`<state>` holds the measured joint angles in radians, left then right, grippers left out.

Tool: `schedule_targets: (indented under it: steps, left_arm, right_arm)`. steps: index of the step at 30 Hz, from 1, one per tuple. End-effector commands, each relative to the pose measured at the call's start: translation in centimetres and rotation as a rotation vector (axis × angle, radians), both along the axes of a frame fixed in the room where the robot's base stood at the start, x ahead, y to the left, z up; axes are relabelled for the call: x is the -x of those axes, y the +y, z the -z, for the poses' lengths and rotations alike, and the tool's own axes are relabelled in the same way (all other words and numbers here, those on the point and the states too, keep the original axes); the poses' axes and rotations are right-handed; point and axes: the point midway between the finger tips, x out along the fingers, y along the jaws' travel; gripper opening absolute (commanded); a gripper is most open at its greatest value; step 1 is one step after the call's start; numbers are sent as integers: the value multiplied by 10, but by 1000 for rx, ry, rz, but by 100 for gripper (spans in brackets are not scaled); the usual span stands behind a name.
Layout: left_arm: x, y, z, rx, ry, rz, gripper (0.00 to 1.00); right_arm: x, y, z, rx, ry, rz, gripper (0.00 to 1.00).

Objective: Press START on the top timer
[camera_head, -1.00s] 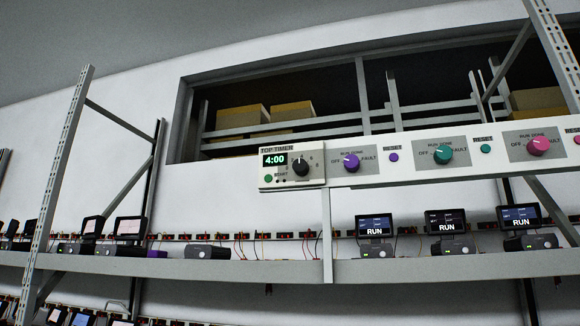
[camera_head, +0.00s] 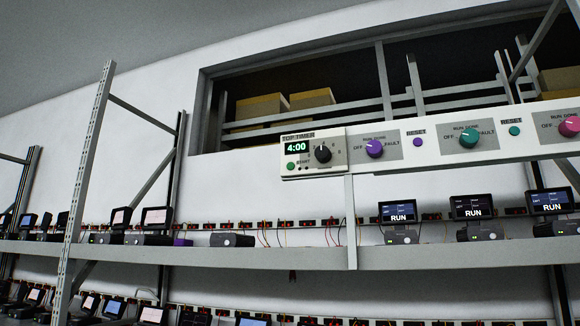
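The top timer (camera_head: 313,172) is a pale box at the left end of the long control panel, above the shelf. Its green display (camera_head: 297,147) reads 4:00. A black knob (camera_head: 323,153) sits to the right of the display. The green START button (camera_head: 291,165) is below the display at the timer's lower left. Neither of my grippers is in view.
The panel continues right with a purple knob (camera_head: 374,148), a teal knob (camera_head: 468,137) and a pink knob (camera_head: 569,126). Below, a shelf (camera_head: 300,258) carries several small devices; three screens at right read RUN. A rack upright (camera_head: 85,185) stands at left.

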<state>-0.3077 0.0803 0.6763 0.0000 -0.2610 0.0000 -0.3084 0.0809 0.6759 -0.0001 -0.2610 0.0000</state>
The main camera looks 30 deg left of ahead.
Motion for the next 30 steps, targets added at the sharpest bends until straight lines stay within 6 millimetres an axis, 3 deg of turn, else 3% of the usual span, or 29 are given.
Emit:
schedule_targets:
  steps: [1, 5, 30]
  left_arm:
    - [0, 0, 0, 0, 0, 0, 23]
    - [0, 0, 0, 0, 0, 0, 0]
    - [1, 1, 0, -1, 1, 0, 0]
  right_arm:
    - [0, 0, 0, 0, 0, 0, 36]
    - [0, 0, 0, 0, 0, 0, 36]
    - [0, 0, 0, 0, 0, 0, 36]
